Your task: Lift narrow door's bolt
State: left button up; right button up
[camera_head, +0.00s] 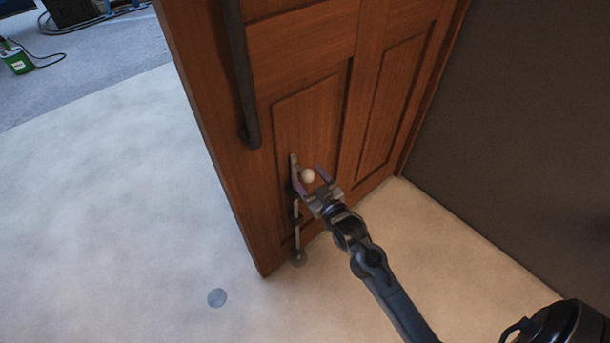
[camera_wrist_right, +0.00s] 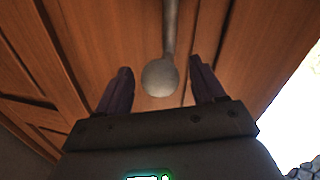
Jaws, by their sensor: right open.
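The narrow brown wooden door (camera_head: 305,115) stands ajar, its free edge toward the left. Its metal bolt (camera_head: 296,215) runs vertically low on the door, and its lower end is near the floor. A pale round knob (camera_head: 308,176) belongs to the bolt. My right gripper (camera_head: 311,179) is open, with its two fingers on either side of the knob. In the right wrist view the knob (camera_wrist_right: 160,78) sits between the open fingers (camera_wrist_right: 162,86), with visible gaps on both sides. My left gripper is not in view.
A long dark vertical handle (camera_head: 240,75) is fixed to the door above the bolt. A dark wall (camera_head: 510,130) stands at right.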

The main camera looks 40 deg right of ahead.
jog(key=shift+w+d+b, duration=0.15)
jog(key=shift+w+b, duration=0.05)
jog(key=shift+w, duration=0.5)
jog(key=shift+w+d+b, duration=0.1)
jog(key=shift+w+b, duration=0.05)
jog(key=shift+w, duration=0.5)
grip_shut()
jog(key=shift+r, duration=0.1)
